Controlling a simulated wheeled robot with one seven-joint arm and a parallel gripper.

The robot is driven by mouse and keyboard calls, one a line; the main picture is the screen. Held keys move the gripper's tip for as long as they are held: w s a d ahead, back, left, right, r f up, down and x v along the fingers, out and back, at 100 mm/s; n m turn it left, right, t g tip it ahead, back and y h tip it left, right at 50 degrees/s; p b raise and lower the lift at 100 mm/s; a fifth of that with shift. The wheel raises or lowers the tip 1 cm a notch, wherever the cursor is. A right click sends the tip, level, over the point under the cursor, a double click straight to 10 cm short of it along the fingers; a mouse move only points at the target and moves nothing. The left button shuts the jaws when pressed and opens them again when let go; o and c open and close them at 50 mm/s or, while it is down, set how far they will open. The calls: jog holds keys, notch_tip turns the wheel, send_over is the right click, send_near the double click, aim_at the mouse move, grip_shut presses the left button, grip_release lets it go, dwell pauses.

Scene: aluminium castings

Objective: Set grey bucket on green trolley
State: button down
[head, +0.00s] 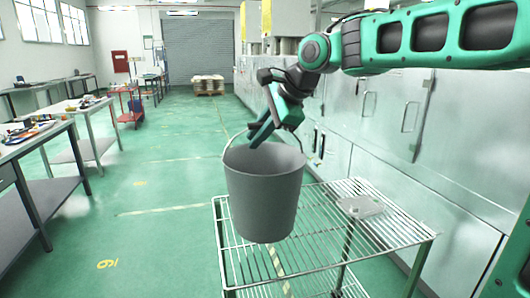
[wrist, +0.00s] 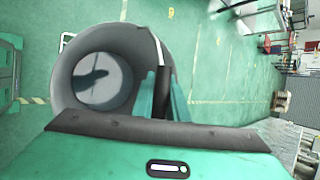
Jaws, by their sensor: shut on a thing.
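The grey bucket (head: 264,195) hangs upright from its thin wire handle below my gripper (head: 260,134). In the wrist view my gripper's fingers (wrist: 162,90) are shut on the handle, beside the open bucket (wrist: 68,75). The bucket looks empty, with a dark shadow on its inner floor. In the head view it overlaps the left part of a metal wire-shelf rack; the height between them is unclear. No plainly green trolley shows in the head view. A green-framed thing (wrist: 8,75) is cut off at the wrist view's left edge; I cannot tell what it is.
The wire rack (head: 400,228) carries a small flat metal piece (head: 360,206). Metal cabinets (head: 400,110) line the right side. Workbenches (head: 35,140) stand on the left, with a red trolley (head: 128,108) farther back. The green floor (head: 165,190) between is clear.

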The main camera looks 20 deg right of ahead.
send_over(270, 161)
jog(key=s, duration=0.1)
jog(key=f, duration=0.4)
jog(key=shift+d+f, duration=0.4)
jog(key=shift+f, duration=2)
jog(key=c, duration=1.7)
grip_release()
jog(key=shift+f, duration=0.1)
jog(key=shift+s, duration=0.1)
jog(key=v, duration=1.2)
jog(key=s+d+f+n+g+h, duration=0.1)
jog(key=s+d+f, duration=0.4)
jog(key=s, duration=0.6)
jog(key=s+d+f+n+g+h, duration=0.2)
jog(key=s+d+f+n+g, duration=0.1)
jog(key=s+f, duration=0.7)
jog(key=s+d+f+n+g+h, duration=0.1)
jog(key=s+d+f+n, duration=0.5)
jog(key=s, duration=0.7)
jog(key=shift+d+f+g+h, duration=0.15)
jog(key=shift+f+g, duration=0.25)
jog(key=shift+f, duration=0.05)
jog(key=shift+d+f+g+h, duration=0.15)
jog(key=shift+d+f+g, duration=0.05)
jog(key=shift+f+g, duration=0.25)
jog(key=shift+w, duration=0.1)
